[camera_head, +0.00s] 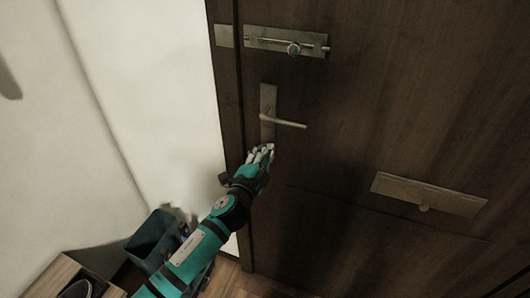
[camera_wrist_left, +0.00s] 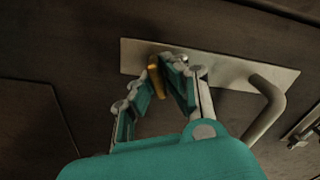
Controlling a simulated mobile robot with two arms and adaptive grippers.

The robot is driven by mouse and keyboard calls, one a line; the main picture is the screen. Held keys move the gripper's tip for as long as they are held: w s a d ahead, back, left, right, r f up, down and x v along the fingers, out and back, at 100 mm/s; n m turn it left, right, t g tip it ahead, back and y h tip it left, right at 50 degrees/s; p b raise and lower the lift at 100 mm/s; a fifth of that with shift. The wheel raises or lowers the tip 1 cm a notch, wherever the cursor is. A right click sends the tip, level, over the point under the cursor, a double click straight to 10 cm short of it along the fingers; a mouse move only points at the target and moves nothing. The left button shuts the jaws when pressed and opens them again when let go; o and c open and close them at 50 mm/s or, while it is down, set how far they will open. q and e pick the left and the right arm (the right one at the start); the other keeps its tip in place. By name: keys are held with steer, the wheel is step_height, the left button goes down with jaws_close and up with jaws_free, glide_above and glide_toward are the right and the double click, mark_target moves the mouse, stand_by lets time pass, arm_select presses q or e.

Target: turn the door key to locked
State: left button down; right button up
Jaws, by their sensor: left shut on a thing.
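The dark wooden door (camera_head: 330,140) carries a metal plate (camera_head: 268,98) with a lever handle (camera_head: 290,124). In the head view my left gripper (camera_head: 262,152) is at the lower end of this plate, below the lever, and hides the key. In the left wrist view the brass-coloured key (camera_wrist_left: 157,75) stands out from the plate (camera_wrist_left: 225,68). My left gripper (camera_wrist_left: 168,78) is shut on the key, with its fingers on either side of it. How far the key is turned I cannot tell. My right gripper is not in view.
The lever handle (camera_wrist_left: 268,105) is close beside my left gripper in the wrist view. A sliding bolt (camera_head: 292,48) is higher on the door, and a letter plate (camera_head: 428,194) is lower right. A dark bin (camera_head: 152,236) and a wooden box (camera_head: 62,272) stand at lower left.

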arm_select(q)
steer(key=m, duration=0.4)
steer(key=shift+d+f+m, duration=0.1)
steer(key=shift+f+m, duration=0.2)
steer(key=shift+m, duration=0.4)
steer(key=c, duration=1.4)
jaws_free()
steer(key=v, duration=1.2)
